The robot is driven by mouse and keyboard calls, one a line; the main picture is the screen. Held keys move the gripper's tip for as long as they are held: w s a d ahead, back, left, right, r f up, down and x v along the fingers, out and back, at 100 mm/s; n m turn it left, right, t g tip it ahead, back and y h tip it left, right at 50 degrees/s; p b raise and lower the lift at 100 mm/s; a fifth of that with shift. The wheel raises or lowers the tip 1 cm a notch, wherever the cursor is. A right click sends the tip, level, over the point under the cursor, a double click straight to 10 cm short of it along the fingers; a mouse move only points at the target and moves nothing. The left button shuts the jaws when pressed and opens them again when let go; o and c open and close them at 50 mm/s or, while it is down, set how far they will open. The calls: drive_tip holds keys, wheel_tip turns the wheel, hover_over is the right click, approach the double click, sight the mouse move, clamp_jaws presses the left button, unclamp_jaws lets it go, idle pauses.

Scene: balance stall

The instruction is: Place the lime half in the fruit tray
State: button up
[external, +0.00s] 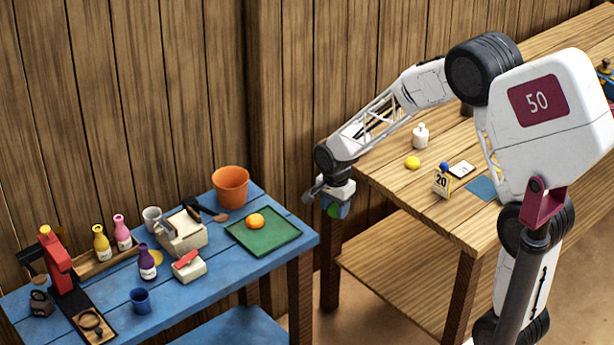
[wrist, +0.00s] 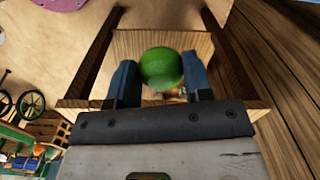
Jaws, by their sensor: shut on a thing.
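My gripper (external: 334,208) is shut on the lime half (external: 333,211), which shows as a small green shape at the fingertips in the external view. In the wrist view the lime half (wrist: 161,68) is a rounded green thing between the two blue fingers of my gripper (wrist: 158,85). It is held in the air in the gap between the blue table and the wooden table. The fruit tray (external: 280,246) is a flat green tray on the right end of the blue table, left of and below my gripper. An orange fruit (external: 255,221) sits on the tray.
An orange pot (external: 230,186) stands behind the tray. A white box (external: 181,232), bottles and a blue cup (external: 140,300) crowd the blue table (external: 225,278) further left. The wooden table (external: 440,215) holds a yellow fruit (external: 412,162), a white bottle (external: 420,136) and a "20" card (external: 442,182).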

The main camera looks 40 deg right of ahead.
drive_tip(key=s+a, duration=0.8)
drive_tip(key=a, duration=0.1)
drive_tip(key=shift+a+n, duration=0.3)
drive_tip(key=shift+a, duration=0.05)
drive_tip(key=shift+w+r, duration=0.1)
hover_over(282, 233)
drive_tip(key=shift+w+f, duration=0.1)
drive_tip(key=shift+f, duration=0.65)
drive_tip(key=shift+f, duration=0.1)
drive_tip(key=shift+f, duration=1.65)
drive_tip(key=shift+f, duration=0.15)
drive_tip(key=o, duration=0.9)
